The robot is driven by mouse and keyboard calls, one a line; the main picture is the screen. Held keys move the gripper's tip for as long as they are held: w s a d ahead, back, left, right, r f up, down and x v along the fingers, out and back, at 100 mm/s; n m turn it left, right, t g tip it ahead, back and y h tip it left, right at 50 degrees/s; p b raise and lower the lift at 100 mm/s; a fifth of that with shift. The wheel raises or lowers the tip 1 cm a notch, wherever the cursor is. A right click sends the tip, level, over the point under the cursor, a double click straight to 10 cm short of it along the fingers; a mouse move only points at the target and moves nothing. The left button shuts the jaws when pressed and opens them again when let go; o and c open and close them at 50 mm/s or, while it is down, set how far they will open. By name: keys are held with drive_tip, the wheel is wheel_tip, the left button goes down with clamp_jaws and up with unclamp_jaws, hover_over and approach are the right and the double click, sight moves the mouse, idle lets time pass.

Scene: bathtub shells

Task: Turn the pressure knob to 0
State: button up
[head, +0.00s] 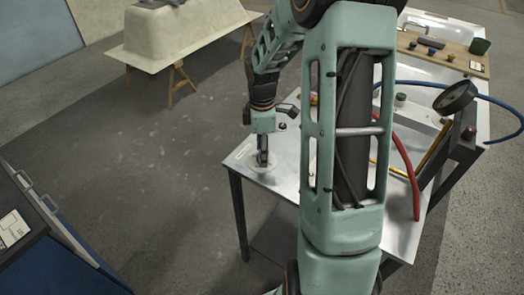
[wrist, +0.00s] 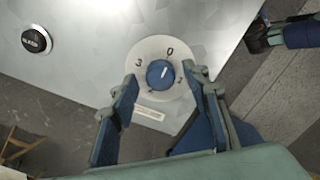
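The pressure knob (wrist: 159,73) is a small blue round knob on a pale round dial (wrist: 148,47) in the wrist view. The dial shows a 3 at its upper left and a 0 at its upper right; other marks are small. A short white line on the knob seems to slant up and right, roughly toward the 0, but its exact aim is hard to tell. My gripper (wrist: 160,80) is open, with one finger on each side of the knob; contact is unclear. In the head view my gripper (head: 262,158) points down over the dial (head: 257,169), hiding the knob.
The dial lies near the left corner of a metal table (head: 235,160). A black round button (wrist: 36,39) sits apart from it. A red hose (head: 408,175), a yellow bar (head: 437,143) and a round black gauge (head: 457,97) are farther right. The floor left of the table is clear.

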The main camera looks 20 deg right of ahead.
wheel_tip(320, 180, up, 12)
idle(0.6)
idle(0.4)
